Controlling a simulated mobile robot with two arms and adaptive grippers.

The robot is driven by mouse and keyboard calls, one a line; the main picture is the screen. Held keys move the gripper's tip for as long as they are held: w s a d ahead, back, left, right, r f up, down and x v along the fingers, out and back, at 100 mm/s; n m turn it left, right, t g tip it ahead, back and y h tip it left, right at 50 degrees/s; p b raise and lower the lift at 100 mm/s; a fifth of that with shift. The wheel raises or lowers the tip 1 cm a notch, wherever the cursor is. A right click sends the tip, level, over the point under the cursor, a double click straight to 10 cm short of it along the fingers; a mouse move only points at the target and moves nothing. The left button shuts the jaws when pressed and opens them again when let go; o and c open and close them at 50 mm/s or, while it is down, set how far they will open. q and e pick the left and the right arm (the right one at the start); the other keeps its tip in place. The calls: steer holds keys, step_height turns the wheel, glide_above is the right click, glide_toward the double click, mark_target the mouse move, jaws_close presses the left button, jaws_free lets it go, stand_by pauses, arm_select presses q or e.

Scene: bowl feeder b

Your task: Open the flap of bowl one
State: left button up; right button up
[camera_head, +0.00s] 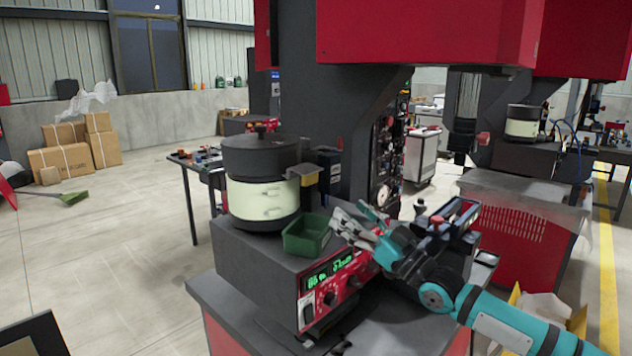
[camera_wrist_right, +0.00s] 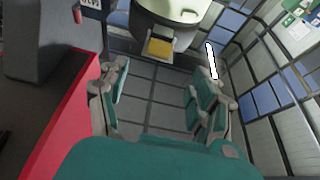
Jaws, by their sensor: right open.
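The near bowl feeder (camera_head: 258,202), a pale drum with a dark lid, stands on a dark control box; I take it as bowl one. A small yellow-and-dark flap (camera_head: 303,172) sits on its right side near the lid. My right gripper (camera_head: 352,226) is open and empty, right of the bowl, lower than the flap and apart from it. In the right wrist view, the bowl (camera_wrist_right: 175,12) is at the top and the yellow flap (camera_wrist_right: 159,47) shows beyond the gap between my open fingers (camera_wrist_right: 160,88). My left gripper is out of view.
A green bin (camera_head: 308,236) sits on the control box (camera_head: 255,264) below the flap, close to my right gripper. A dark machine column (camera_head: 327,100) rises behind the bowl. Another bowl feeder (camera_head: 522,122) stands at the back right.

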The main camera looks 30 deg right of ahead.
mark_target(315, 172)
steer(key=p+x, duration=0.2)
steer(key=x, duration=0.8)
steer(key=shift+w+a+r+p, duration=0.1)
steer(key=shift+w+r+p, duration=0.1)
steer(key=shift+p, duration=0.2)
steer(key=shift+w+a+r, duration=0.1)
steer(key=shift+w+a, duration=0.1)
steer(key=shift+w, duration=0.25)
steer(key=shift+r, duration=0.1)
steer(key=c, duration=1)
step_height(315, 172, up, 3)
steer(key=g+p, duration=0.1)
steer(key=p, duration=0.3)
steer(key=g+p, duration=0.1)
steer(key=p, duration=0.2)
steer(key=shift+f+g+h+p, duration=0.2)
steer(key=shift+g+h+p, duration=0.1)
steer(key=shift+h+p, duration=0.1)
steer(key=shift+f+p, duration=0.1)
steer(key=shift+p, duration=0.4)
steer(key=shift+f+g, duration=0.15)
steer(key=shift+g, duration=0.15)
